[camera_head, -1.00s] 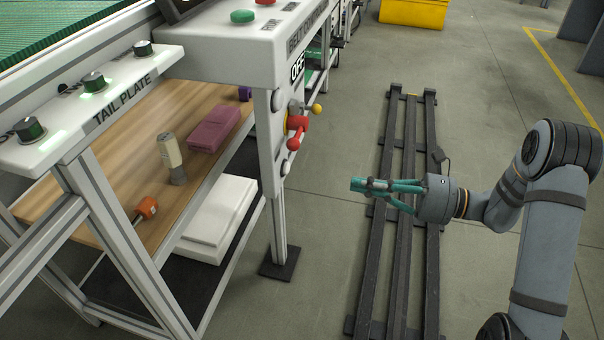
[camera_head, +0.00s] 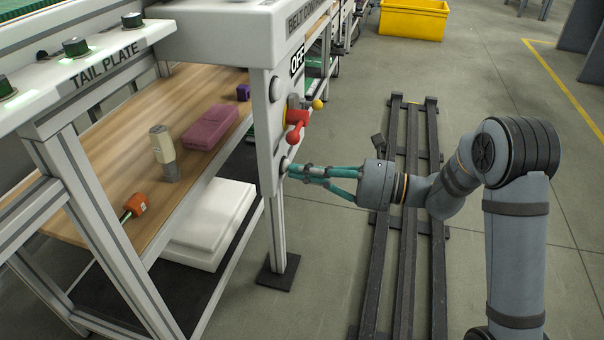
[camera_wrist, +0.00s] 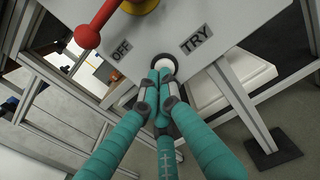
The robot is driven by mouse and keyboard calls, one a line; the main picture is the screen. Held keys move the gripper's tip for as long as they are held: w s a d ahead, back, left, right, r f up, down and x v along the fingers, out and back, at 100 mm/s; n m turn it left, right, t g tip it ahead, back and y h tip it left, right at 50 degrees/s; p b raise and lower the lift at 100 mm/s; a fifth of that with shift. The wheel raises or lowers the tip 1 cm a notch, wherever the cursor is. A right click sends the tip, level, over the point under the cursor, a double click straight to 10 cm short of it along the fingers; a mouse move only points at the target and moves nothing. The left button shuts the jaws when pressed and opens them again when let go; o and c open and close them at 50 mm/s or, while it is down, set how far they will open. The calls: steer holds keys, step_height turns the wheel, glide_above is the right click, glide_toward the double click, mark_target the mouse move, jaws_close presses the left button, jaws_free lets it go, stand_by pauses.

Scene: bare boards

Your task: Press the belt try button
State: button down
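The try button (camera_wrist: 166,62) is a pale round button in a dark ring, beside the TRY label (camera_wrist: 196,40) on the white control panel (camera_head: 269,130). In the wrist view its lower part is covered by my fingertips. My gripper (camera_wrist: 160,76) has its teal fingers drawn together with nothing between them. In the head view my gripper (camera_head: 290,169) points left, with its tips at the lower part of the panel, over the button. I cannot tell whether the tips touch the button or stop just short of it.
A red-handled rotary switch (camera_head: 296,126) sits on the panel above my gripper, with a yellow knob (camera_head: 318,104) near it. A panel leg (camera_head: 277,235) stands below.

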steer(key=shift+a, duration=0.1)
steer(key=shift+p+x, duration=0.35)
steer(key=shift+x, duration=0.5)
steer(key=p+v, duration=0.3)
steer(key=v, duration=1.1)
steer(key=shift+d+p, duration=0.25)
steer(key=shift+p, duration=0.15)
steer(key=shift+w+a, duration=0.1)
steer(key=shift+w, duration=0.05)
